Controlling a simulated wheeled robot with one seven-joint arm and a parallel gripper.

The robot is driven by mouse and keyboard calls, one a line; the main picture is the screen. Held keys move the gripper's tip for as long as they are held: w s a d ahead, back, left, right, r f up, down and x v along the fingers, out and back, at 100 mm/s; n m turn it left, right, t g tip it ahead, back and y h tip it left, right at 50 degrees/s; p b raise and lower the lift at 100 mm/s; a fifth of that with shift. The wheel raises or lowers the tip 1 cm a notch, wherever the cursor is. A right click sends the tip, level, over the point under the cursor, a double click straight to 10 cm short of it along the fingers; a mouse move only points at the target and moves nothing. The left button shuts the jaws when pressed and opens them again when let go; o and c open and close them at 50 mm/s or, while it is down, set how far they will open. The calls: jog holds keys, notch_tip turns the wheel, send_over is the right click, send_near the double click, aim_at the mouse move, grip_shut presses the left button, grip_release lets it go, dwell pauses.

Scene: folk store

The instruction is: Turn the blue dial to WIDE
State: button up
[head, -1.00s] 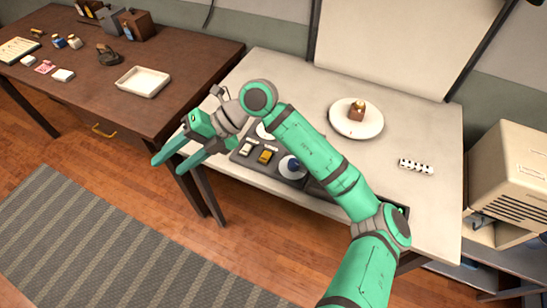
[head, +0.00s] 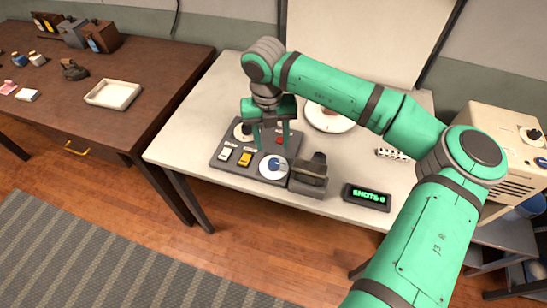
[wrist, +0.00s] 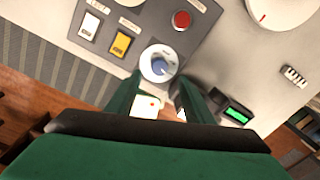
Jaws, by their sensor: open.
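The blue dial (head: 273,166) sits on a round white plate at the front right corner of the grey control panel (head: 222,152). In the wrist view the dial (wrist: 160,66) shows a pointer mark; any WIDE label is too small to read. My gripper (head: 272,150) points down over the panel, open, with its fingers apart just behind and above the dial in the head view. In the wrist view the two fingertips (wrist: 158,86) lie to either side below the dial. Contact with it cannot be told.
The panel also holds a white switch (head: 227,154), a yellow switch (head: 245,159), a red button (wrist: 181,19) and a white-plated knob (head: 243,131). A dark box (head: 308,178) stands right of the dial. A display reading SHOTS 0 (head: 367,197) and a plate (head: 330,118) are near.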

aim_at(274, 162)
notch_tip(274, 162, down, 9)
jog(key=shift+s+d+r, duration=0.15)
dwell(0.4)
jog(key=c, duration=1)
